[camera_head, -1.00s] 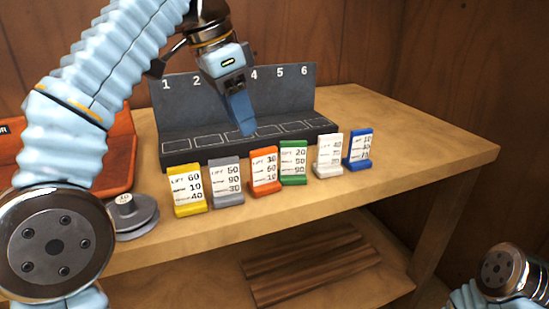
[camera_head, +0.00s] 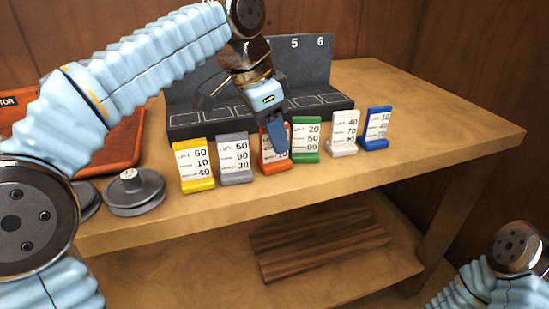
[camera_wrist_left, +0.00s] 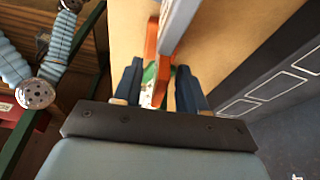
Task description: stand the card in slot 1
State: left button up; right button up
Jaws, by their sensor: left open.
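A row of cards stands on the bench in front of the dark slotted rack (camera_head: 183,131): yellow (camera_head: 194,165), grey (camera_head: 234,158), orange (camera_head: 275,165), green (camera_head: 307,140), white (camera_head: 344,133) and blue (camera_head: 377,126). The rack's 5 and 6 show; my arm hides the lower numbers, slot 1's included. Its visible slots look empty. My left gripper (camera_head: 276,138) is open at the orange card, covering part of it. In the left wrist view, its fingers (camera_wrist_left: 158,80) are apart, with the orange card (camera_wrist_left: 166,42) and green card (camera_wrist_left: 149,82) showing between them. My right gripper is out of view.
Grey round weights (camera_head: 135,192) lie on the bench left of the yellow card. An orange-red tray (camera_head: 113,150) is at the far left. Wooden slats (camera_head: 320,245) lie on the lower shelf. The bench top at the right (camera_head: 440,125) is clear.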

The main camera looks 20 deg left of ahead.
pick_arm(q)
jog(key=shift+x, duration=1.45)
grip_shut()
jog(key=shift+r, duration=0.15)
